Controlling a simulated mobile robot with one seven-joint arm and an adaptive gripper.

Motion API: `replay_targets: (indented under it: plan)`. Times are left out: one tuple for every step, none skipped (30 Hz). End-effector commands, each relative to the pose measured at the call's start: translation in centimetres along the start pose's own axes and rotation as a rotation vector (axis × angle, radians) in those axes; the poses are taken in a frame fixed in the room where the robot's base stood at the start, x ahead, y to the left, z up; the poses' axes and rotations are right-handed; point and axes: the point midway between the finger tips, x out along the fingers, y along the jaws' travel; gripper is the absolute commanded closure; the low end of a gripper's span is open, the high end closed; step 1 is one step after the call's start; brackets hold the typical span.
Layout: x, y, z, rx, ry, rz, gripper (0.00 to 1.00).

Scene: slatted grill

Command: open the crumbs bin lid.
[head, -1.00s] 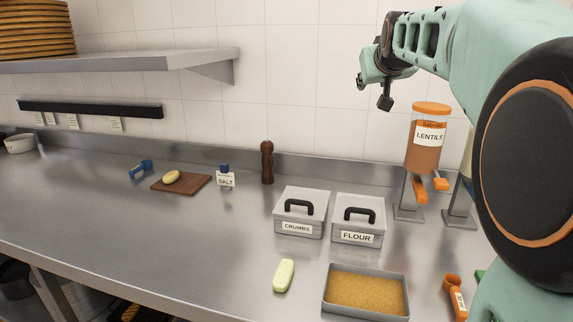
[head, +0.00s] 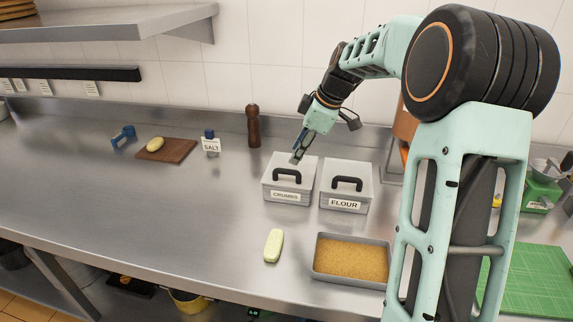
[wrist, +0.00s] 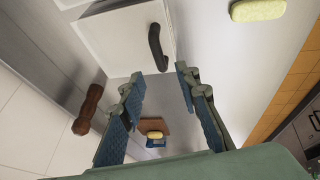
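The crumbs bin (head: 287,192) is a grey metal box with a white "CRUMBS" label, standing on the steel counter. Its light lid (head: 307,172) lies on top, closed, with a black arched handle (head: 286,171). My gripper (head: 297,157) is just above the back right part of this lid, pointing down. In the wrist view my gripper (wrist: 160,80) is open with nothing between its blue-padded fingers. The black handle (wrist: 157,48) shows beyond the fingertips, apart from them. The lid (wrist: 120,40) fills the upper middle there. Whether a fingertip touches the lid I cannot tell.
The flour bin (head: 344,202) stands close on the right. A brown pepper mill (head: 253,126) is behind left. A pale green oblong item (head: 273,246) and a crumb-filled tray (head: 317,262) lie in front. The salt jar (head: 210,146) stands left. The counter's left front is clear.

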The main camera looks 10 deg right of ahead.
Motion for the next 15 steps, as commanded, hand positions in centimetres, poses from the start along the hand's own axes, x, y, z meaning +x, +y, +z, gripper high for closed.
replay_targets:
  plan:
    - [1.2, -0.1, 0.0, 0.0, 0.0, -0.005, 0.7]
    - [1.8, -0.1, 0.0, 0.0, 0.0, -0.005, 0.7]
    - [2.5, -0.1, -0.1, 0.0, 0.0, -0.004, 0.7]
    - [3.1, -0.1, 0.0, 0.0, -0.001, -0.004, 0.7]
    - [3.7, 0.0, 0.0, 0.0, -0.001, -0.003, 0.7]
    - [4.4, 0.0, 0.0, 0.0, -0.001, -0.003, 0.7]
    - [4.9, -0.1, 0.0, 0.0, -0.001, -0.003, 0.7]
    - [5.4, -0.1, 0.0, 0.0, -0.001, -0.003, 0.7]
    - [5.9, 0.0, 0.0, 0.0, -0.001, -0.002, 0.7]
    - [6.3, 0.0, 0.0, 0.0, -0.001, -0.001, 0.7]
    - [6.6, 0.0, 0.0, 0.001, -0.001, -0.001, 0.7]
    - [7.0, 0.0, 0.0, 0.001, -0.001, -0.001, 0.7]
    - [7.2, 0.0, 0.0, 0.0, -0.001, -0.001, 0.7]
    - [7.4, 0.0, 0.0, 0.0, -0.001, 0.0, 0.7]
    - [7.6, 0.0, 0.0, 0.0, -0.001, 0.001, 0.7]
